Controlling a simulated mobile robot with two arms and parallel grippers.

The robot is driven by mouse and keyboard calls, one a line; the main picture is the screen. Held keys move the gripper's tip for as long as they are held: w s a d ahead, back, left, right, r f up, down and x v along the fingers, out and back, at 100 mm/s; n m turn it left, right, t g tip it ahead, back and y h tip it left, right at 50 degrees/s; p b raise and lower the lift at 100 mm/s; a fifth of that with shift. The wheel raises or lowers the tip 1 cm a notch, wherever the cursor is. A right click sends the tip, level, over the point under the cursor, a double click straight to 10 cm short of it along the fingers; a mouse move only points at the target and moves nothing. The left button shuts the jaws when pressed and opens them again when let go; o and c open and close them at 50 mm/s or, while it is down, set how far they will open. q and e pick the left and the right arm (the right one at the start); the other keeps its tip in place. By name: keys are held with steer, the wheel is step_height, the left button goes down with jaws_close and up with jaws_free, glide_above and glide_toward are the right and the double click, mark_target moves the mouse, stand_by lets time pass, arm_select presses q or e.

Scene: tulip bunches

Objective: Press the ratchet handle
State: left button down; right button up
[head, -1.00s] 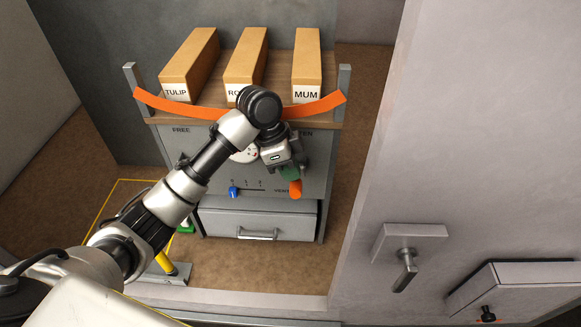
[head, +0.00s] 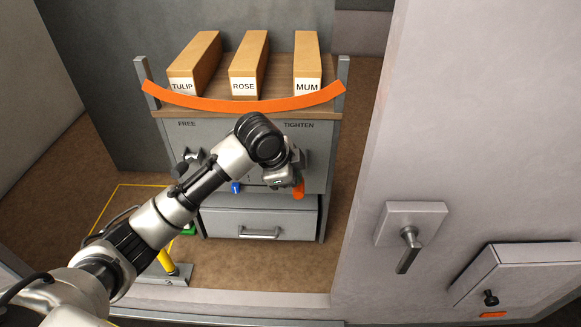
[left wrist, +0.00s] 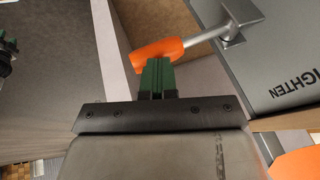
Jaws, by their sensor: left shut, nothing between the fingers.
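The ratchet handle has an orange grip (head: 298,189) and hangs at the right of the grey cabinet front, below the word TIGHTEN. In the left wrist view its orange grip (left wrist: 158,54) sits on a metal rod (left wrist: 208,34) coming from a bracket. My left gripper (head: 283,178) is at the handle in the head view, its fingertips mostly hidden there. In the left wrist view its green fingers (left wrist: 157,78) are together and empty, right against or just before the grip; I cannot tell whether they touch. My right gripper is not in view.
An orange strap (head: 240,105) spans two posts before boxes marked TULIP (head: 183,87), ROSE (head: 243,87) and MUM (head: 307,87). A blue slider knob (head: 236,188) and a drawer (head: 258,222) are lower. A yellow pedal lever (head: 166,261) stands at left. A wall with a door handle (head: 409,245) is right.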

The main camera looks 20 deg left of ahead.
mark_target(293, 191)
arm_select(q)
step_height(293, 191, down, 3)
steer(key=shift+s+d+f+t+y+b, duration=0.1)
steer(key=shift+t+y+b, duration=0.05)
steer(key=shift+t, duration=0.3)
steer(key=shift+s+r+t+y+b, duration=0.1)
steer(key=shift+t+y+b, duration=0.05)
steer(key=shift+t, duration=0.3)
steer(key=shift+f+m+t, duration=0.3)
steer(key=shift+f+t, duration=0.2)
steer(key=shift+f, duration=0.8)
steer(key=shift+d, duration=0.1)
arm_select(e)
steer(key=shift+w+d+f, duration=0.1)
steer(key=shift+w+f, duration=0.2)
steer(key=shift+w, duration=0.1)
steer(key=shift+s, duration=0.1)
